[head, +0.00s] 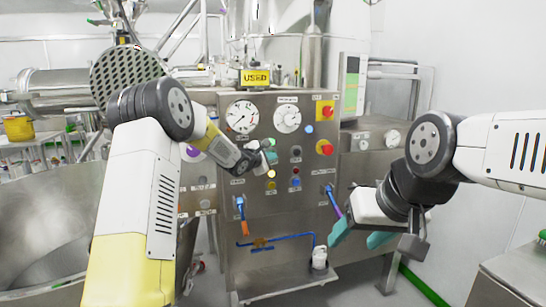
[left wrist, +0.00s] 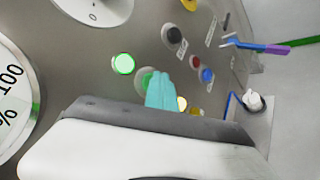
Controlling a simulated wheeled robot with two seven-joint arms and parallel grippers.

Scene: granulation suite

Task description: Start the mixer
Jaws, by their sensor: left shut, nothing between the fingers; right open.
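The mixer's steel control panel (head: 225,190) faces me in the head view, with dials and coloured buttons. My left gripper (head: 268,157) is at the panel's middle, its fingers shut and empty. In the left wrist view its teal fingertips (left wrist: 160,88) overlap a green button (left wrist: 143,78) and hide part of it; I cannot tell whether they touch it. A bright green light (left wrist: 123,63) sits beside that button, and a lit yellow one (left wrist: 182,103) is on the other side. My right gripper (head: 362,237) is open and empty, in front of the panel's lower right.
Blue-handled valves (head: 240,205) and piping (head: 285,238) are below. A large steel bowl (head: 45,215) stands left, and a steel table (head: 512,280) is at lower right.

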